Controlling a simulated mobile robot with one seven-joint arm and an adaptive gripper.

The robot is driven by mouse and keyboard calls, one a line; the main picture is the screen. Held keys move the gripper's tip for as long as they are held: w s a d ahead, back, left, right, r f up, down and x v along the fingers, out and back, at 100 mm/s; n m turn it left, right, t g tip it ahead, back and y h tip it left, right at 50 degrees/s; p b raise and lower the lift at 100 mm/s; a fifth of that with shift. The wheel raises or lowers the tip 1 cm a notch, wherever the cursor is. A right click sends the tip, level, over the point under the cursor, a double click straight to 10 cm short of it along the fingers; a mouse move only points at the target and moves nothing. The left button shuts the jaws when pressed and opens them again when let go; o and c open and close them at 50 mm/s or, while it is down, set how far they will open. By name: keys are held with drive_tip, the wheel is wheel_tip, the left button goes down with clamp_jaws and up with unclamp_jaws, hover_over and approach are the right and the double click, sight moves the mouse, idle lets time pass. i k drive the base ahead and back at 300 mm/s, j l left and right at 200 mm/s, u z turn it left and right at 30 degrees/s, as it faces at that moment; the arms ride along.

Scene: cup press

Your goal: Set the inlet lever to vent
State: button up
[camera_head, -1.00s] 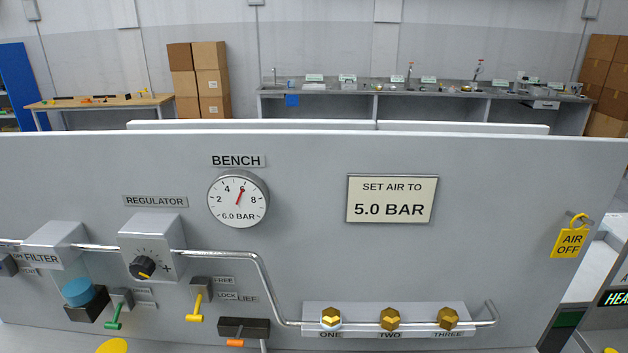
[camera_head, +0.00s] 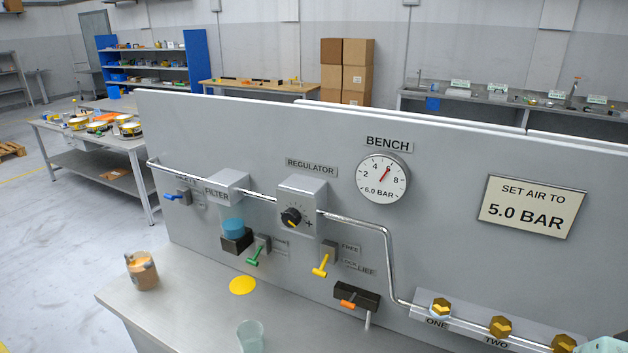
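The inlet lever (camera_head: 173,197) is a small blue handle on a grey block (camera_head: 185,196) at the far left of the grey panel, below the pipe. The handle points left, out from its block. The label above the block is partly hidden by the pipe, and the small labels beside it are too small to read, so I cannot tell which setting the lever is at.
Right of the lever are the filter box (camera_head: 227,186), regulator knob (camera_head: 291,217), green lever (camera_head: 258,256) and yellow lever (camera_head: 320,266). The gauge (camera_head: 382,179) reads about 6 bar.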

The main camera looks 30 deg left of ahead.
sight(167, 195)
drive_tip(key=u, duration=2.15)
drive_tip(key=i+j+z, duration=0.2)
drive_tip(key=i+j, duration=0.3)
drive_tip(key=i+j+z, duration=0.15)
drive_tip(key=i+j, duration=0.4)
drive_tip(key=i+j+z, duration=0.2)
drive_tip(key=i+j, duration=0.3)
drive_tip(key=j, duration=0.25)
drive_tip(key=k+l+z, duration=0.15)
drive_tip(key=k, duration=0.3)
drive_tip(key=k+z, duration=0.15)
drive_tip(key=k, duration=0.3)
